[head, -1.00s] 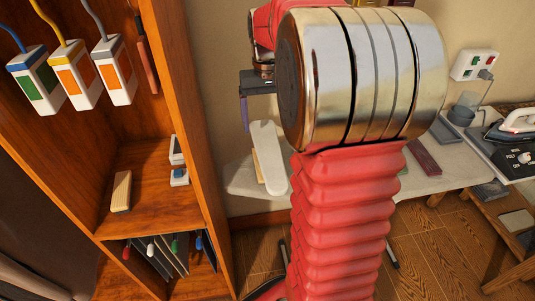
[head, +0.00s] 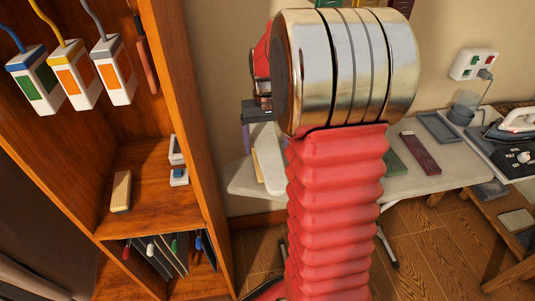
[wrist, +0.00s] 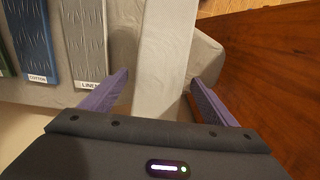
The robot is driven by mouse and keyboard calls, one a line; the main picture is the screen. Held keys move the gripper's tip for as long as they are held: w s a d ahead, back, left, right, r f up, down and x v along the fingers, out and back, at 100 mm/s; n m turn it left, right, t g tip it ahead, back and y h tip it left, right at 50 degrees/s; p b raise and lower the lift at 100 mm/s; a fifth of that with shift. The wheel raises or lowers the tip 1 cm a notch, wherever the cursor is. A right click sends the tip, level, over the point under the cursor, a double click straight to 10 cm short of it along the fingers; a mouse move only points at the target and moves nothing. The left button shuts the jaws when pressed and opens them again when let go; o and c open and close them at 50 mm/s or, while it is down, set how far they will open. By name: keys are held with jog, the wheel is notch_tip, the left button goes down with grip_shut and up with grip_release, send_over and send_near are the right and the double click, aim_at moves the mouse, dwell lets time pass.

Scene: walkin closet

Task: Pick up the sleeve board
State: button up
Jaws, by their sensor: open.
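The sleeve board (head: 271,160) is a narrow, pale padded board with a light wood edge. It lies near the left end of the ironing board (head: 245,182), partly hidden behind my arm. In the wrist view the sleeve board (wrist: 167,50) runs up the middle between the two purple fingers. My gripper (wrist: 160,80) is open, with one finger to each side of the sleeve board and gaps visible beside it.
A wooden shelf unit (head: 185,120) stands close on the left. Labelled fabric samples, including linen (wrist: 86,40) and cotton (wrist: 34,45), lie to one side. A dark red block (head: 420,153), a grey tray (head: 438,128) and an iron (head: 518,122) are farther right.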

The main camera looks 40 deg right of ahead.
jog(key=shift+f, duration=2.6)
jog(key=shift+c, duration=0.4)
jog(key=shift+d+r, duration=0.1)
jog(key=c, duration=1.5)
